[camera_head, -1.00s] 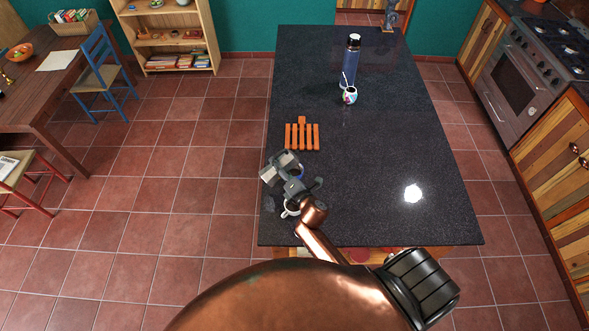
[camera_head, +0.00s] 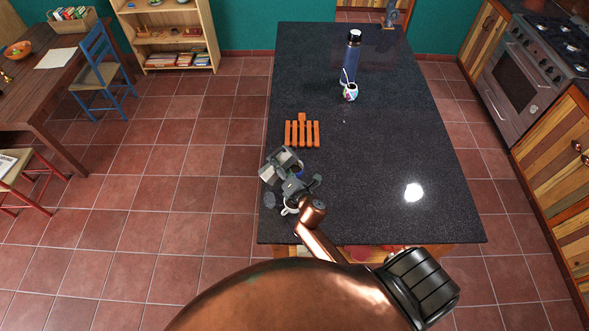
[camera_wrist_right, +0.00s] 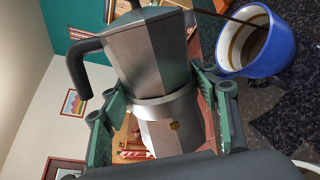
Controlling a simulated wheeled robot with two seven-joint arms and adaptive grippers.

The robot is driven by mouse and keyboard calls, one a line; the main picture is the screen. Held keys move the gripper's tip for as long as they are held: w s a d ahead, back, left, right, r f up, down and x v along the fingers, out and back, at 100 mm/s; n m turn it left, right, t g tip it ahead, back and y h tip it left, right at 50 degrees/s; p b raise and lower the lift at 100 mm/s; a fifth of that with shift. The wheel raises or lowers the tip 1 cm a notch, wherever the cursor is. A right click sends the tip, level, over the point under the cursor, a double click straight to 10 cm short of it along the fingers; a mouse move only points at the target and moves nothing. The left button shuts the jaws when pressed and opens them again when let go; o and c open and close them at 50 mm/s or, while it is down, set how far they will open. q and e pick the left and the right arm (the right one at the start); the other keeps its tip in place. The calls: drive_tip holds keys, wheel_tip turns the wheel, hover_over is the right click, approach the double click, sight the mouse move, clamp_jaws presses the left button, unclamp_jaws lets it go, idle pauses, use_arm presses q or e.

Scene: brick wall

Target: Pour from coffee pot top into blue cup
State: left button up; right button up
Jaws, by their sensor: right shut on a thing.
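My right gripper (camera_head: 290,180) is shut on the grey metal coffee pot (camera_head: 274,166) and holds it tilted over the left side of the dark counter. In the right wrist view the green fingers (camera_wrist_right: 160,115) sit on both sides of the pot (camera_wrist_right: 150,55), and its dark handle shows at the left. The blue cup (camera_wrist_right: 270,50) is close to the pot's top, with brown liquid inside. A thin dark stream (camera_wrist_right: 240,18) runs from the pot's side into the cup's mouth. In the head view the cup (camera_head: 298,170) is mostly hidden. My left gripper is out of view.
An orange slatted trivet (camera_head: 302,133) lies just beyond the pot. A white cup (camera_head: 290,208) is partly hidden by my right arm. The counter's right side is clear.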

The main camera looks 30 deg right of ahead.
sight(273, 173)
drive_tip(key=shift+f+n, duration=0.5)
drive_tip(key=shift+r, duration=0.25)
drive_tip(key=shift+r+n, duration=0.1)
drive_tip(key=shift+n, duration=0.2)
drive_tip(key=shift+n+h+b, duration=0.3)
drive_tip(key=shift+b, duration=0.3)
drive_tip(key=a+f+n+b, duration=0.1)
drive_tip(key=n+b, duration=0.1)
drive_tip(key=b, duration=0.1)
drive_tip(key=shift+a+f+t, duration=0.1)
drive_tip(key=shift+a+t, duration=0.05)
drive_tip(key=shift+t, duration=0.25)
drive_tip(key=shift+a+r+n+h, duration=0.3)
drive_tip(key=shift+a+r+n, duration=0.3)
drive_tip(key=shift+r+n, duration=0.45)
drive_tip(key=shift+s+a+f+n+b, duration=0.1)
drive_tip(key=shift+a+f+n+b, duration=0.1)
drive_tip(key=shift+f+n+b, duration=0.35)
drive_tip(key=shift+a+n+b, duration=0.2)
drive_tip(key=shift+n+b, duration=0.2)
drive_tip(key=shift+n, duration=0.1)
use_arm(q)
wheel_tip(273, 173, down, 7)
drive_tip(key=shift+p, duration=0.3)
use_arm(e)
drive_tip(key=shift+a+r+n+t, duration=0.35)
drive_tip(key=shift+r+n, duration=0.2)
drive_tip(key=shift+n, duration=0.35)
